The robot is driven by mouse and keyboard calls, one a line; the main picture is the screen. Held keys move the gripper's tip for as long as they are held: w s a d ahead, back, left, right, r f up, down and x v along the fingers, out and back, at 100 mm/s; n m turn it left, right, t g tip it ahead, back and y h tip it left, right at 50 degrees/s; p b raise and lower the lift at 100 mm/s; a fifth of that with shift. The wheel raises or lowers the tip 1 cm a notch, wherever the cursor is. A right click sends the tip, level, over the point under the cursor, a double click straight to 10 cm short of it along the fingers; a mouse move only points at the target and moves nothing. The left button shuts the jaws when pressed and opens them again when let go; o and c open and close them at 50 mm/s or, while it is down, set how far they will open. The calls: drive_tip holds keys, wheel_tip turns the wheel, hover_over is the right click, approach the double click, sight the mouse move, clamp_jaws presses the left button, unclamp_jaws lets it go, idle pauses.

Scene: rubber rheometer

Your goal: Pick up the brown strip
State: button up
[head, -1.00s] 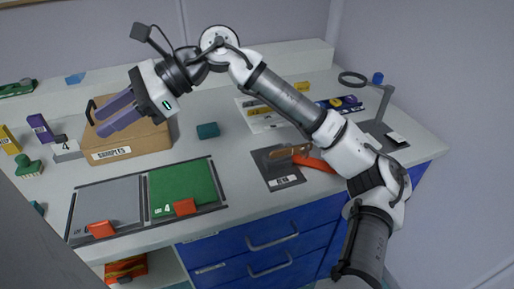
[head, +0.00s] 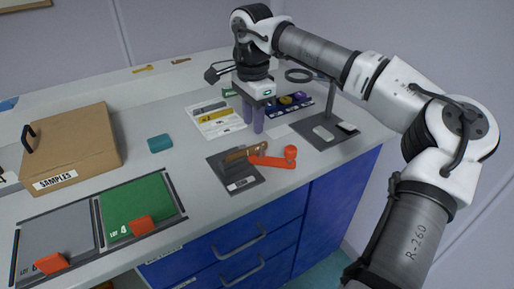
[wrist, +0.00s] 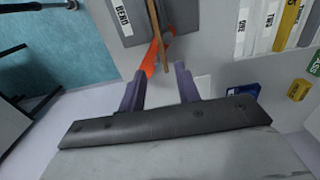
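The brown strip (head: 245,152) lies across the dark plate (head: 222,172), against an orange lever (head: 270,161). In the wrist view the brown strip (wrist: 158,28) shows edge-on beyond the fingertips, beside the orange lever (wrist: 152,57) and the dark plate labelled BEND (wrist: 113,22). My gripper (head: 252,128) points down, behind the strip in the head view and apart from it. Its two purple fingers are spread with nothing between them, as the wrist view of my gripper (wrist: 158,72) shows.
A white sheet (head: 228,129) with strips lies left of my gripper. A dark blue tray (head: 302,103) and a ring-topped stand (head: 325,128) are to its right. A SAMPLES box (head: 95,140), teal block (head: 160,143) and green mat (head: 135,200) stand left.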

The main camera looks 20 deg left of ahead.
sight(247, 152)
wheel_tip(247, 152, down, 8)
drive_tip(key=shift+w+a+r+p, duration=0.1)
drive_tip(key=shift+a+r+p, duration=0.05)
drive_tip(key=shift+p, duration=0.4)
clamp_jaws()
